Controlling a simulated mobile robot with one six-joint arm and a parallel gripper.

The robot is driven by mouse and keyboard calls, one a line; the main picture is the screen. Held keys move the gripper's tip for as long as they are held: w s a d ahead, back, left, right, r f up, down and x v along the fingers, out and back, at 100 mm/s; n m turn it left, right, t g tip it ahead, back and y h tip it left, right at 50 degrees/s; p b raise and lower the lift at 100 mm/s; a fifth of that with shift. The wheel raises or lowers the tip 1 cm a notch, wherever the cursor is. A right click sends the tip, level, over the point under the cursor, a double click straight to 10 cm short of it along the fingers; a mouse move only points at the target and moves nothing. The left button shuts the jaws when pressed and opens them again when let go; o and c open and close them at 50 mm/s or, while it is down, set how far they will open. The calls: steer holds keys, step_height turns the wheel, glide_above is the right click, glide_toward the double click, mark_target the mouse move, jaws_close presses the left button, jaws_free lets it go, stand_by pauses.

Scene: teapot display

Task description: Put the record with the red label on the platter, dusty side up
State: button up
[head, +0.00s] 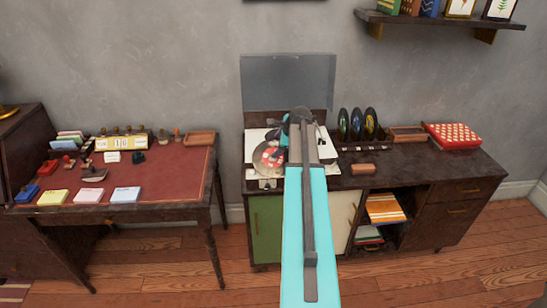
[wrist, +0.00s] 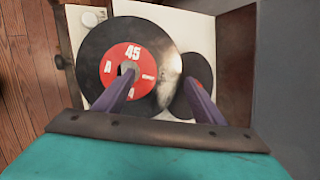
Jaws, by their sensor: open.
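The record with the red label (wrist: 96,45) is black, with "45" and "A" on its label. It also shows in the head view (head: 268,158), at the front left of the white turntable (head: 254,140). A pale patch on its right side could be dust or shine. A dark disc (wrist: 208,66), perhaps the platter, lies partly under or behind its right edge. My gripper (wrist: 162,70) is open and empty. In the wrist view one finger overlaps the label, the other the dark disc; contact is unclear. In the head view my gripper (head: 300,122) hides part of the turntable.
The raised lid (head: 288,82) stands behind the turntable. To the right are several upright dark records (head: 356,124), a wooden tray (head: 408,134), a small brown block (head: 362,169) and a red checked box (head: 453,135). The cabinet's front right top is clear.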

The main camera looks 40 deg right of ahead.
steer(key=shift+f, duration=0.15)
stand_by(0.4)
steer(key=c, duration=0.8)
steer(key=shift+c, duration=0.4)
steer(key=shift+r, duration=0.25)
steer(key=shift+r+b, duration=0.6)
steer(key=shift+r, duration=0.85)
steer(key=s+a+b, duration=0.1)
steer(key=s+a, duration=0.2)
steer(key=s, duration=0.1)
steer(key=s+a+r, duration=0.1)
steer(key=s+a, duration=0.2)
steer(key=s, duration=0.1)
steer(key=s+a+b, duration=0.1)
steer(key=s+a, duration=0.3)
steer(key=shift+s+a+r+b, duration=0.1)
steer(key=shift+r+b, duration=0.25)
